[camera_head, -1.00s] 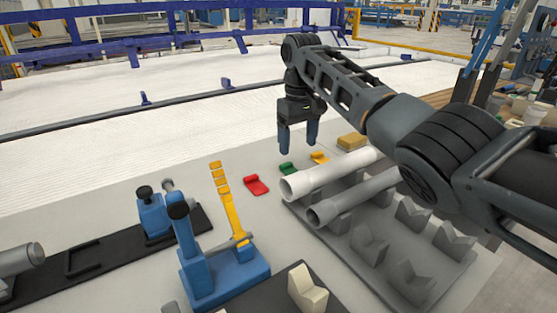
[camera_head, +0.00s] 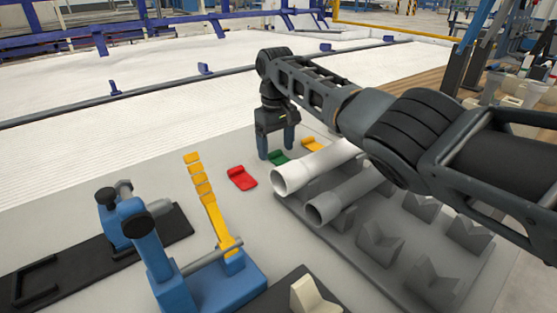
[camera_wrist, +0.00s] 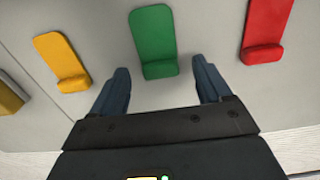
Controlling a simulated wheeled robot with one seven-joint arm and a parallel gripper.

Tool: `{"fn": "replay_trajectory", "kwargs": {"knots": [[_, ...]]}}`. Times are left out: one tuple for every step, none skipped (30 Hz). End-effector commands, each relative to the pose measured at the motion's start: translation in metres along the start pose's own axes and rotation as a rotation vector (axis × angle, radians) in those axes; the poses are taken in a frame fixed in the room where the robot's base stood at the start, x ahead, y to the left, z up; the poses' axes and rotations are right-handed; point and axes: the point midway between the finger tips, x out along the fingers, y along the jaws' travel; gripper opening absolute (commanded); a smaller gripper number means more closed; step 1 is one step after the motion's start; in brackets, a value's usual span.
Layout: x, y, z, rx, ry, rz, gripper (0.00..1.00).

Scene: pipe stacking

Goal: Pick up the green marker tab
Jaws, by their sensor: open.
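The green marker tab (camera_head: 279,158) lies on the grey tabletop, between the red tab (camera_head: 242,177) and the yellow tab (camera_head: 312,145). In the wrist view the green tab (camera_wrist: 153,42) has a flat plate with a thicker raised end facing my gripper. My gripper (camera_head: 276,149) points down near it, open and empty. In the wrist view the fingertips of my gripper (camera_wrist: 161,78) stand to either side of the tab's thick end, with a gap on both sides. I cannot tell the exact height of the fingertips above the table.
A white pipe (camera_head: 315,165) and a grey pipe (camera_head: 345,193) lie on a rack of V-shaped supports (camera_head: 380,245), close to the right of the green tab. A blue fixture with a yellow stepped strip (camera_head: 210,205) stands front left. Bare table lies left of the tabs.

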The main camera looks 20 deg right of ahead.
Motion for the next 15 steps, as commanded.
{"fn": "replay_trajectory", "kwargs": {"knots": [[0.0058, 0.0002, 0.0007, 0.0, -0.002, 0.0, 0.78], [0.0077, 0.0002, 0.0006, 0.0, -0.002, 0.0, 0.78], [0.0093, 0.0003, 0.0005, 0.0, -0.001, 0.001, 0.78], [0.0099, 0.0003, 0.0004, 0.0, 0.0, 0.001, 0.78], [0.0103, 0.0003, 0.0003, 0.0, 0.0, 0.001, 0.78], [0.0103, 0.0002, 0.0003, 0.0, 0.0, 0.001, 0.78], [0.0102, 0.0002, 0.0003, 0.0, 0.0, 0.001, 0.78], [0.0102, 0.0002, 0.0003, 0.0, 0.0, 0.001, 0.78], [0.0101, 0.0002, 0.0003, 0.0, 0.0, 0.001, 0.78], [0.0101, 0.0002, 0.0003, 0.0, 0.0, 0.001, 0.78], [0.0101, 0.0002, 0.0004, 0.0, 0.0, 0.001, 0.76], [0.0101, 0.0002, 0.0004, 0.0, 0.0, 0.001, 0.72], [0.01, 0.0002, 0.0004, 0.0, 0.0, 0.001, 0.69], [0.01, 0.0003, 0.0004, 0.0, 0.0, 0.001, 0.66], [0.01, 0.0002, 0.0004, 0.0, 0.0, 0.001, 0.62]]}}
